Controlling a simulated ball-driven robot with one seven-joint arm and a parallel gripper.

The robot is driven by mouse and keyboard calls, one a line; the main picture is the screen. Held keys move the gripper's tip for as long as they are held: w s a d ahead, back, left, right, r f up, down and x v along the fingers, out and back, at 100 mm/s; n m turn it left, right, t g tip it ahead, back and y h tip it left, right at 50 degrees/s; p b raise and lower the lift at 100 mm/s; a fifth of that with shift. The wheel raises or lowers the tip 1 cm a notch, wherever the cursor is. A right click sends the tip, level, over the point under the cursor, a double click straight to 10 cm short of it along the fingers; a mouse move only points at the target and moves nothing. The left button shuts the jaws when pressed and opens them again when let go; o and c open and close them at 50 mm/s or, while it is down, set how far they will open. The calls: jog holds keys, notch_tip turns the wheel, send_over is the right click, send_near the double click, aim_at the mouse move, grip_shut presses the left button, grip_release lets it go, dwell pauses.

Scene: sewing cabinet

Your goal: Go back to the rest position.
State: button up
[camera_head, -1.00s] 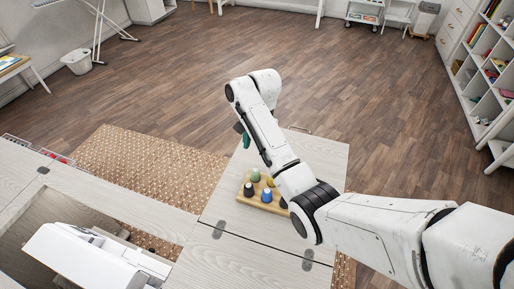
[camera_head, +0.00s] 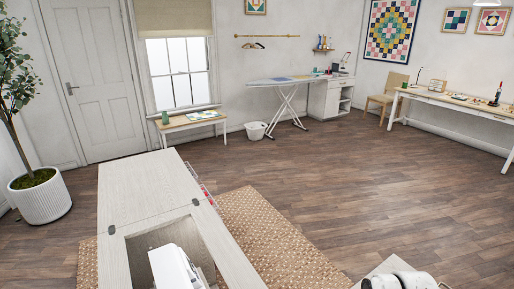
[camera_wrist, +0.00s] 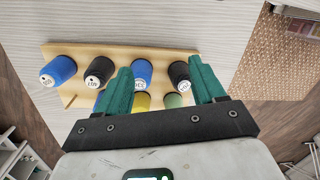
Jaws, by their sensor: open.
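My gripper (camera_wrist: 160,69) shows in the wrist view with its two teal fingers spread apart. Nothing is held between them. Beyond the fingers lies a wooden spool rack (camera_wrist: 85,50) with several thread spools, among them a blue spool (camera_wrist: 58,70), a black spool (camera_wrist: 100,71) and a green spool (camera_wrist: 173,101). The fingers cover part of the rack and some spools. In the head view only a white piece of my arm shows at the bottom right edge; the gripper and rack are out of that view.
The sewing cabinet (camera_head: 140,187) has a white sewing machine (camera_head: 175,268) in its opening. A woven rug (camera_head: 262,235) lies beside it. A potted plant (camera_head: 41,197) stands at left. The wooden floor (camera_head: 370,195) is largely clear toward the ironing board (camera_head: 285,82).

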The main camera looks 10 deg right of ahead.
jog(key=s+a+f+n, duration=0.1)
jog(key=s, duration=0.2)
jog(key=s+a+n, duration=0.2)
jog(key=s, duration=0.1)
jog(key=s+a+f+n, duration=0.1)
jog(key=s+a, duration=0.1)
jog(key=s, duration=0.1)
jog(key=shift+s+a+f+n+h+b, duration=0.2)
jog(key=shift+f+n+h+b, duration=0.1)
jog(key=shift+f, duration=0.05)
jog(key=s+a+r+n, duration=0.2)
jog(key=s+n, duration=0.3)
jog(key=s, duration=0.5)
jog(key=shift+t+h, duration=0.4)
